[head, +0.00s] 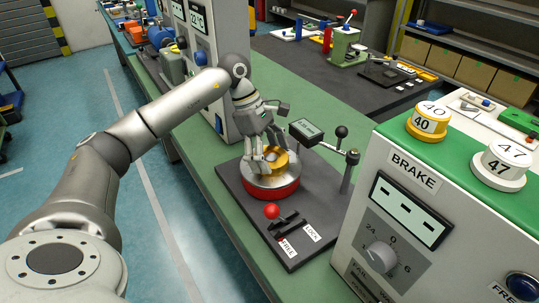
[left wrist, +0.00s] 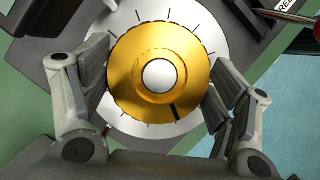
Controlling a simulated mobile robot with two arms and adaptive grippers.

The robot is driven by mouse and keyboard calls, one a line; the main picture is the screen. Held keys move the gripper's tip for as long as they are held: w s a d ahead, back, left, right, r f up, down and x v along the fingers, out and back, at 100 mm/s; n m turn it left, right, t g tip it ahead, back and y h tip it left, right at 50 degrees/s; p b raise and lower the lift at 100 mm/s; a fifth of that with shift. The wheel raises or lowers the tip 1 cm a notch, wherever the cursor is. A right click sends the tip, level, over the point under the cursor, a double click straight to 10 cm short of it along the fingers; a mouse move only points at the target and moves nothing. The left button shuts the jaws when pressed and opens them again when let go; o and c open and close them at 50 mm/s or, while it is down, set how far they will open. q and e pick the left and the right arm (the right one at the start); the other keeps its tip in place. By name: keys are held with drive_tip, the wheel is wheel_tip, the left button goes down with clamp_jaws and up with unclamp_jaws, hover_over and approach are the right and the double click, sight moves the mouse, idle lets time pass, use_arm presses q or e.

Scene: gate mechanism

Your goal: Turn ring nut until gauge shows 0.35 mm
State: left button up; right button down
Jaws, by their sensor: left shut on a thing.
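The gold ring nut (head: 283,160) sits on a silver dial plate with a red base (head: 284,192). My left gripper (head: 268,158) comes down over the nut from above. In the left wrist view my left gripper (left wrist: 160,76) has its fingers on both sides of the ring nut (left wrist: 132,88), shut on it. A black index line on the nut points down and slightly right there, and tick marks ring the silver plate (left wrist: 208,30). The gauge (head: 306,131) stands behind the nut on a post; its reading is too small to tell. My right gripper is not in view.
A red-knobbed lever (head: 272,211) stands on the dark baseplate in front, beside FREE and LOCK labels. A BRAKE box (head: 400,210) stands close on the right, with yellow and white weights on top. A grey cabinet (head: 222,60) rises behind my left arm.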

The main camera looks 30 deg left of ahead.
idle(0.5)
use_arm(q)
drive_tip(key=o, duration=1)
drive_tip(key=shift+c, duration=0.2)
drive_tip(key=v, duration=1.2)
drive_tip(key=shift+w+d+r, duration=0.1)
